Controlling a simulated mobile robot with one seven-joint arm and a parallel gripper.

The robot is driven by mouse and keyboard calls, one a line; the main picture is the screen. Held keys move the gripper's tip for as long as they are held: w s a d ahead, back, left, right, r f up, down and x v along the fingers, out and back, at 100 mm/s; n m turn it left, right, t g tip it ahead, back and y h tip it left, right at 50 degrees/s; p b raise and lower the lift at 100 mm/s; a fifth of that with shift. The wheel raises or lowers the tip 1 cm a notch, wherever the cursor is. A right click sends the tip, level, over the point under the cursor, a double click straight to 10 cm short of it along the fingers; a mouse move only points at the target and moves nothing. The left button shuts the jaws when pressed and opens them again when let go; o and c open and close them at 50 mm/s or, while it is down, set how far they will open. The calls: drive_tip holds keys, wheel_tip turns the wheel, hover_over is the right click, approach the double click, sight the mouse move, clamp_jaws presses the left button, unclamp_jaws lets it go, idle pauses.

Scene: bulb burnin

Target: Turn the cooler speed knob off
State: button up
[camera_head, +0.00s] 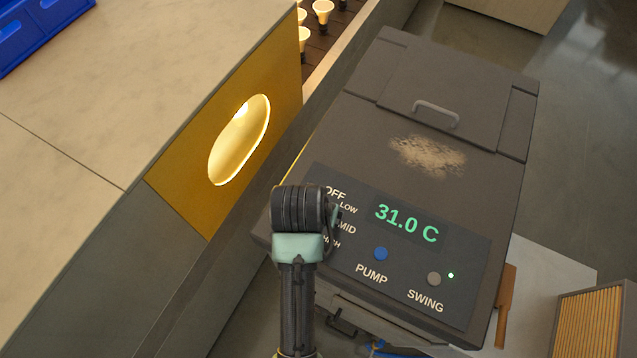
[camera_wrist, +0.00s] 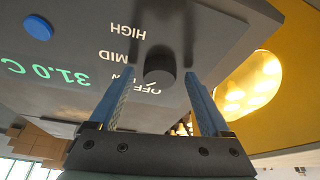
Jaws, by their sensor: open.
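The dark grey cooler (camera_head: 400,150) has a sloping control panel with a green 31.0 C display (camera_head: 407,223). The labels OFF, LOW, MID and HIGH run down the panel's left side. The dark round speed knob (camera_wrist: 160,66) shows in the wrist view beside these labels, upside down there. In the head view my arm hides the knob. My gripper (camera_wrist: 157,80) is open, with one blue-grey finger on each side of the knob. I cannot tell whether the fingers touch it or which setting it points to.
A yellow panel with a glowing oval window (camera_head: 240,140) stands close on the left. Lit bulbs (camera_head: 322,10) stand behind it.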

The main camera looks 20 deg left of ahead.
clamp_jaws()
idle(0.4)
drive_tip(key=shift+d+r+n+p, duration=0.1)
drive_tip(key=shift+r+n+p, duration=0.05)
drive_tip(key=shift+n+p, duration=0.2)
drive_tip(key=shift+n+y+p, duration=0.4)
drive_tip(key=shift+n+p, duration=0.05)
drive_tip(key=shift+p, duration=0.1)
drive_tip(key=shift+w+d+r+n+y+p, duration=0.1)
drive_tip(key=shift+n+y+p, duration=0.1)
drive_tip(key=shift+n+p, duration=0.35)
drive_tip(key=shift+d+n+y+p, duration=0.1)
drive_tip(key=shift+n+y+p, duration=0.2)
drive_tip(key=shift+n, duration=0.35)
drive_tip(key=shift+w+f+n+g+y+p, duration=0.1)
drive_tip(key=shift+n+g+y+p, duration=0.3)
drive_tip(key=shift+n, duration=0.85)
drive_tip(key=shift+f+n+g+y+p, duration=0.1)
drive_tip(key=shift+n+g+y+p, duration=0.3)
drive_tip(key=shift+n, duration=0.85)
